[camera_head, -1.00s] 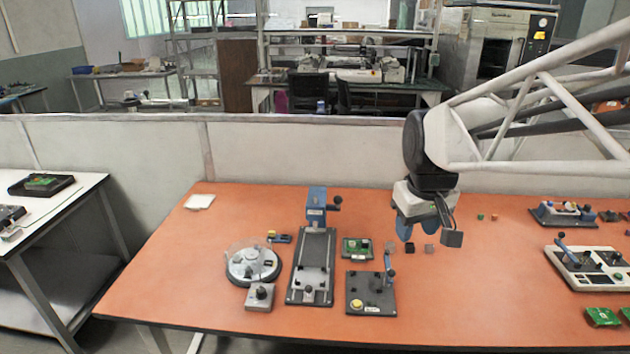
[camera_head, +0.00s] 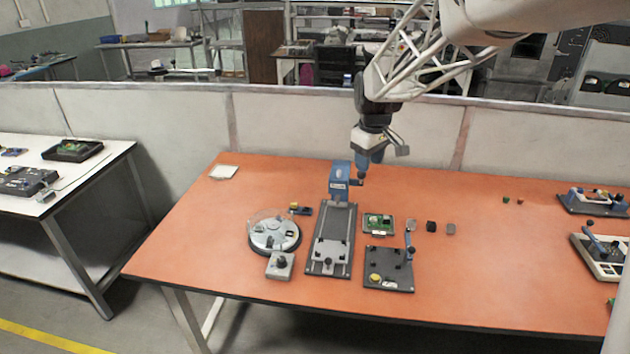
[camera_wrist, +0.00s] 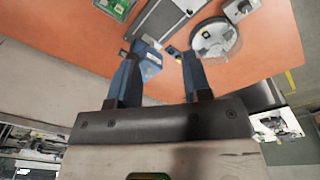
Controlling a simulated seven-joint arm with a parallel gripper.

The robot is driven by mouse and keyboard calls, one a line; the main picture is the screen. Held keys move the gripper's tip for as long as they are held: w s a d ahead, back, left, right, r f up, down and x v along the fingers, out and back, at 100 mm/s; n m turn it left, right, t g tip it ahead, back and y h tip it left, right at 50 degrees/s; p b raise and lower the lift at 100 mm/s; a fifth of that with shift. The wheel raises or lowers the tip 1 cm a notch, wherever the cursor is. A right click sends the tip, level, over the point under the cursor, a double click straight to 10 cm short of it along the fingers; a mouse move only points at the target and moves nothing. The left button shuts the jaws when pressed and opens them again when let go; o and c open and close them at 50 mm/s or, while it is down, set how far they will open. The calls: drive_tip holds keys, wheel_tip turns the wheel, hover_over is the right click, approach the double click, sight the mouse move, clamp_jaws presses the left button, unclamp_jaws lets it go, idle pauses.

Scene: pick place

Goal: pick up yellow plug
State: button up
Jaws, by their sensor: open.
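A small yellow piece (camera_head: 294,205), possibly the plug, sits at the left end of a small dark-blue part on the orange table, left of the blue press. A second yellow round piece (camera_head: 375,278) is on the black fixture plate (camera_head: 395,284) at the front; I cannot tell for sure which is the plug. My gripper (camera_head: 369,165) is open and empty, raised above the table near the back, by the blue press head.
The blue press (camera_head: 340,180) with its long dark base (camera_head: 331,240) stands between my gripper and the small yellow piece. A round clear-covered dish (camera_head: 273,233), a grey knob box (camera_head: 280,265) and a green circuit board (camera_head: 378,222) are nearby. The table's left back is mostly clear.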

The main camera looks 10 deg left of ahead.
drive_tip(key=w+a+f+n, duration=0.4)
drive_tip(key=w+a+f, duration=0.6)
drive_tip(key=w+a, duration=0.25)
drive_tip(key=n+g, duration=0.1)
drive_tip(key=n, duration=0.3)
hover_over(295, 204)
drive_tip(key=f, duration=1.4)
drive_tip(key=shift+w+a+f, duration=0.1)
drive_tip(key=shift+w+a, duration=0.05)
drive_tip(key=shift+w, duration=0.05)
drive_tip(key=shift+f, duration=1.3)
drive_tip(key=shift+s+d+f, duration=0.1)
drive_tip(key=shift+f, duration=1.2)
drive_tip(key=shift+d+f, duration=0.1)
drive_tip(key=shift+f, duration=1.2)
clamp_jaws()
